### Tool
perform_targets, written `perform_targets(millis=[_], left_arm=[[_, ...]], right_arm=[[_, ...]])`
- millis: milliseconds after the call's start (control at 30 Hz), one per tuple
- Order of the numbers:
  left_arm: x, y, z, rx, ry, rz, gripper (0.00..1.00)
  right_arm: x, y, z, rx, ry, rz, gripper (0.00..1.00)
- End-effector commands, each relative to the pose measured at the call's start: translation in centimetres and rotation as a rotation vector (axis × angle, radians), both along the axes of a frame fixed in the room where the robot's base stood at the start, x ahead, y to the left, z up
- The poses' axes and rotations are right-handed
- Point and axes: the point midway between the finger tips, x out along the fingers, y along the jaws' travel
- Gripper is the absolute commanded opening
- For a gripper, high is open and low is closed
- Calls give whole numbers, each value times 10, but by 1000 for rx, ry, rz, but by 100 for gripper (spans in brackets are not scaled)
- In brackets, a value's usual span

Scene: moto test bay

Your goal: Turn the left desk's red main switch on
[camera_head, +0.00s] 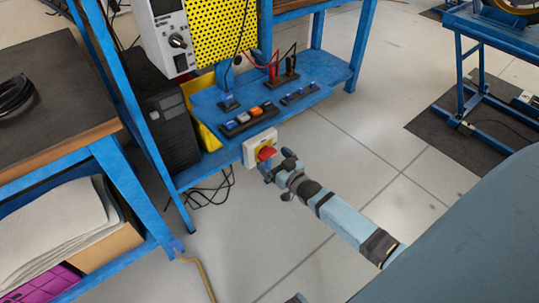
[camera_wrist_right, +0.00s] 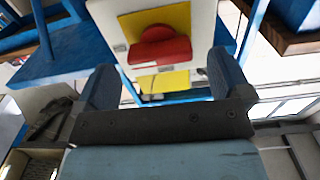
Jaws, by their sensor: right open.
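The red main switch (camera_head: 266,153) is a red rotary handle on a yellow plate. The plate sits on a white box (camera_head: 251,157) at the front edge of the blue desk. My right gripper (camera_head: 278,167) is open right in front of the switch. In the right wrist view the red handle (camera_wrist_right: 160,50) lies crosswise, just beyond and between the two fingers of my right gripper (camera_wrist_right: 163,78). The fingers look apart from the handle, with nothing held between them. I cannot read the on or off marks. My left gripper is not seen.
The blue desk shelf (camera_head: 208,103) carries a row of buttons (camera_head: 249,119) and cables above the switch box. A black computer tower (camera_head: 172,130) and a blue-framed wooden bench (camera_head: 55,95) stand at left.

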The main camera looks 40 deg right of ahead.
Motion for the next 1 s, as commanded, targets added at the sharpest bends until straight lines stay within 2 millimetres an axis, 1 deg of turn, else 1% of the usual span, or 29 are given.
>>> perform_targets(millis=[33, 200, 300, 433, 600, 1000], left_arm=[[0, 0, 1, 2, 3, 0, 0], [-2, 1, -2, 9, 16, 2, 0], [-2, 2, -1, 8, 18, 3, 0], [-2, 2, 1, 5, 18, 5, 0], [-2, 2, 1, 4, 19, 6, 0], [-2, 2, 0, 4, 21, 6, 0]], right_arm=[[-13, -1, 1, 0, 3, 0, 96], [-54, -4, 1, 0, 3, 0, 96], [-75, -6, 1, 0, 2, 0, 96], [-95, -7, 0, 1, 2, 1, 96], [-109, -8, 0, 1, 0, 0, 96], [-111, -8, 0, 1, -1, 0, 96]])
